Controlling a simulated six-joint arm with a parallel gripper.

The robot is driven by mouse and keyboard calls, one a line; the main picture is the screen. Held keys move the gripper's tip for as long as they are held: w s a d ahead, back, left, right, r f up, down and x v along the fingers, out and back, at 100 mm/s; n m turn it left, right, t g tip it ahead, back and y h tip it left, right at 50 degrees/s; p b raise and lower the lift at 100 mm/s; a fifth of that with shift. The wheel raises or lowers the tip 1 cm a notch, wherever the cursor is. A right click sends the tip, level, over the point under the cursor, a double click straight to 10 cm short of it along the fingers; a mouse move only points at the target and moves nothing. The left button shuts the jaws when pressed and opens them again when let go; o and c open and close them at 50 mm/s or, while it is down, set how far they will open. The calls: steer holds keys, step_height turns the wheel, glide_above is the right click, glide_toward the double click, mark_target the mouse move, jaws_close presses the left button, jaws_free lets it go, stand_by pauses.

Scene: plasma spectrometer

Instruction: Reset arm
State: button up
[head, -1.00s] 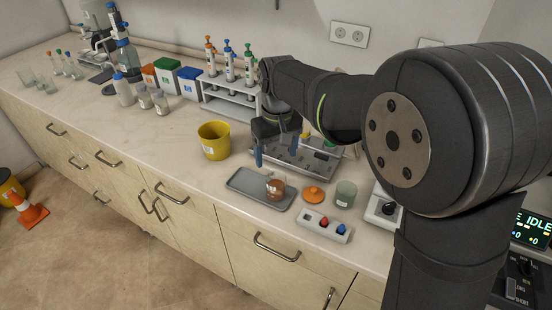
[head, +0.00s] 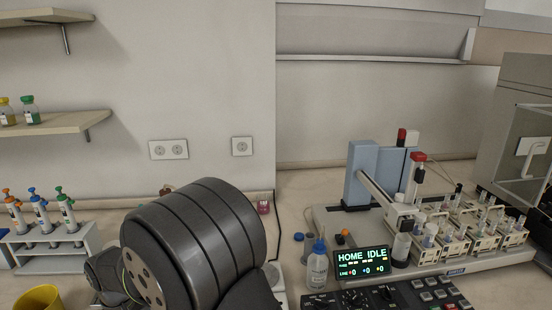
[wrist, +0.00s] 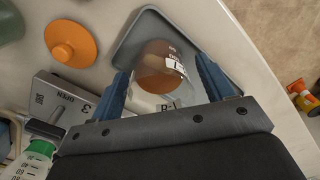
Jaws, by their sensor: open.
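My gripper (wrist: 162,68) shows in the wrist view with its two blue fingers spread apart and nothing clamped between them. A glass jar of brown material (wrist: 160,70) with a white label appears between the fingers in the picture, on a grey tray (wrist: 143,22). I cannot tell the distance from the fingertips to the jar. In the head view my dark arm fills the lower left and the gripper is hidden or out of the picture.
The wrist view shows an orange lid (wrist: 70,43) beside the tray and a grey block (wrist: 58,98). The head view shows a pipette rack (head: 45,245), a yellow cup (head: 38,299), a wash bottle (head: 317,268), a HOME IDLE display (head: 362,262) and an autosampler (head: 450,235).

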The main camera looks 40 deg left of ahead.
steer(key=shift+r, duration=1.8)
